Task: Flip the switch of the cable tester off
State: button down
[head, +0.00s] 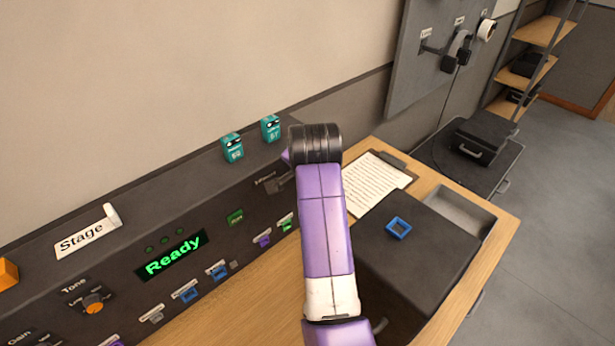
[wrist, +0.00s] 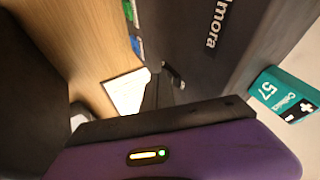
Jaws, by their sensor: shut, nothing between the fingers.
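I cannot pick out a cable tester by any readable name. The dark sloping console (head: 130,235) runs along the wall, with a lit green "Ready" display (head: 171,255). My gripper (head: 278,185) is mostly hidden behind my purple arm in the head view; its small dark tip shows beside the console face. In the wrist view, my shut, empty gripper (wrist: 168,82) is close to the dark console face (wrist: 190,35) marked "lmora". I cannot tell whether it touches anything there. No switch or its position shows clearly.
Two teal battery boxes (head: 232,148) (head: 270,128) stand on the console top; one shows in the wrist view (wrist: 285,95). A clipboard with paper (head: 374,184) and a black box (head: 425,260) bearing a blue square frame (head: 398,228) occupy the wooden desk (head: 245,300).

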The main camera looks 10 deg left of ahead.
jog(key=shift+a, duration=0.1)
jog(key=shift+w, duration=0.1)
jog(key=shift+r+p, duration=0.8)
jog(key=shift+r, duration=0.05)
